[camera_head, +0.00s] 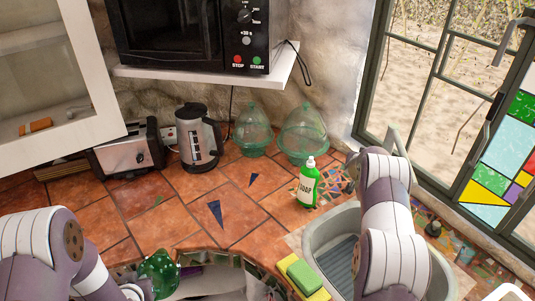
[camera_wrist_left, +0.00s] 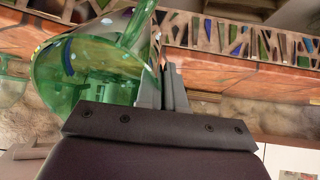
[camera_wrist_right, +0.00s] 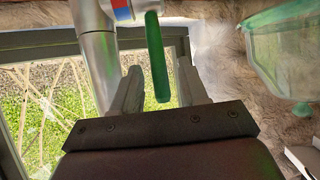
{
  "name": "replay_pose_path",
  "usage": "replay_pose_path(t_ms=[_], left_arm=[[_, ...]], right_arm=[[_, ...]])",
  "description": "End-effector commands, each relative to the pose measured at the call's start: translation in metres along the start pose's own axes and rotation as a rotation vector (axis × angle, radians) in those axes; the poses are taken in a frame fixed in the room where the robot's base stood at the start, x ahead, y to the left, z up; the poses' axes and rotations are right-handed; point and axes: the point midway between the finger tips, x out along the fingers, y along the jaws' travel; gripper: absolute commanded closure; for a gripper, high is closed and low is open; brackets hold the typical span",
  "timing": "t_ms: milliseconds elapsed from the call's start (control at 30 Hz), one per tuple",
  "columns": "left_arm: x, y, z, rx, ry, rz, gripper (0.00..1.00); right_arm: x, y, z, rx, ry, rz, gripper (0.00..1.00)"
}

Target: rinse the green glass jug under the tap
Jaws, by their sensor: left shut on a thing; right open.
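The green glass jug (camera_head: 160,272) is at the bottom of the head view, near the counter's front edge. In the left wrist view the jug (camera_wrist_left: 85,75) fills the upper left, beside the fingers of my left gripper (camera_wrist_left: 170,85), which is shut on it. Its exact grip point is partly hidden. In the right wrist view the steel tap (camera_wrist_right: 100,62) carries a red and blue mark and a green lever (camera_wrist_right: 157,60). My right gripper (camera_wrist_right: 159,75) is open, with the lever between its fingers in the picture; contact is unclear. My right arm hides this gripper in the head view.
The grey sink (camera_head: 318,231) lies under my right arm. A green and yellow sponge (camera_head: 304,277) is on its left rim, and a soap bottle (camera_head: 308,183) stands behind. A kettle (camera_head: 197,140), toaster (camera_head: 128,152) and two glass domes (camera_head: 303,130) line the back. The middle tiles are clear.

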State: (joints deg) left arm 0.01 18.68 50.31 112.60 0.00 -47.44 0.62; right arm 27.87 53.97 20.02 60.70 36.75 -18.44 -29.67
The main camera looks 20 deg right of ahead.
Motion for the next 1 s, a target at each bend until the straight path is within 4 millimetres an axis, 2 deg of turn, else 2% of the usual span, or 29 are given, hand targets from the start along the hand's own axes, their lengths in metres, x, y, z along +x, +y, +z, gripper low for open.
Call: replay_pose_path(t_ms=[300, 400, 733, 767, 800, 867, 900, 967, 1000], left_arm=[[0.012, 0.000, 0.012, 0.000, 0.002, 0.000, 1.00], [0.013, 0.000, 0.013, 0.000, 0.002, 0.000, 1.00], [0.013, 0.000, 0.013, 0.000, 0.002, 0.000, 1.00], [0.013, 0.000, 0.013, 0.000, 0.002, 0.000, 1.00], [0.014, 0.000, 0.014, 0.000, 0.002, 0.000, 1.00], [0.018, 0.000, 0.018, 0.000, 0.002, 0.000, 1.00], [0.022, 0.000, 0.022, 0.000, 0.002, 0.000, 1.00], [0.029, 0.000, 0.029, 0.000, 0.002, 0.000, 1.00], [0.034, 0.000, 0.034, 0.000, 0.001, 0.000, 1.00]], right_arm=[[-0.059, -0.001, 0.001, -0.001, 0.001, -0.001, 0.57], [-0.071, -0.001, 0.001, -0.001, 0.000, -0.001, 0.57], [-0.077, 0.000, 0.001, -0.001, -0.001, 0.000, 0.57], [-0.077, 0.000, 0.001, -0.001, -0.001, 0.000, 0.63], [-0.076, 0.001, 0.002, 0.000, -0.001, 0.001, 0.76], [-0.073, 0.006, 0.006, 0.004, 0.000, 0.009, 0.96], [-0.070, 0.014, 0.011, 0.009, -0.002, 0.020, 1.00], [-0.064, 0.027, 0.026, 0.014, -0.015, 0.038, 1.00], [-0.060, 0.038, 0.041, 0.003, -0.028, 0.051, 1.00]])
